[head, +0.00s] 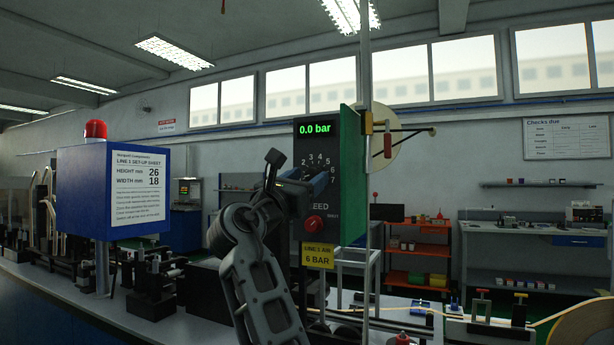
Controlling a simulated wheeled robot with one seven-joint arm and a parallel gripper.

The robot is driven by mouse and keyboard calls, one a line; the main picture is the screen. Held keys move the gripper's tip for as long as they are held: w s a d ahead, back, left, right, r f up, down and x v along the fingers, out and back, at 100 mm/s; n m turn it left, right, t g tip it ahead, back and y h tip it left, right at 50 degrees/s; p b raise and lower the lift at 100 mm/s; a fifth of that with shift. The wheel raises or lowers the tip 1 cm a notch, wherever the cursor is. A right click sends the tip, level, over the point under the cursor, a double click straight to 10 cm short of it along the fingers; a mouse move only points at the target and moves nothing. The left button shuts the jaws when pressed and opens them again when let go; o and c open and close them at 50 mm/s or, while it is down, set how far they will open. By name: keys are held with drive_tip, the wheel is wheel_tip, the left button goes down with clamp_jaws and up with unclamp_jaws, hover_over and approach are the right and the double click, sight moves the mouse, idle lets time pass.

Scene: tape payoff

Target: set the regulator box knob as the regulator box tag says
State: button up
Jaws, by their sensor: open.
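The regulator box (305,142) is a dark panel on a green-sided housing (353,185). Its green display (315,129) reads 0.0 bar. Below it is a dial scale with numbers (318,160) up to 7; the knob at its centre is hidden behind my gripper. The yellow tag (317,255) under the panel reads LINE 1 AIR, 6 BAR. My gripper (322,182) is open in front of the dial, pointing at the panel. Whether its fingers are around the knob or touching it cannot be told.
A red knob (315,223) under a partly covered label ending in EED sits just below my gripper. A blue box (80,190) with a set-up sheet and red lamp stands left. A tape reel (385,140) is behind the housing. A post (366,70) rises beside it.

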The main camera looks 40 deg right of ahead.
drive_tip(key=shift+d+r, duration=0.1)
drive_tip(key=shift+d, duration=0.2)
drive_tip(key=shift+c, duration=0.3)
drive_tip(key=c, duration=1)
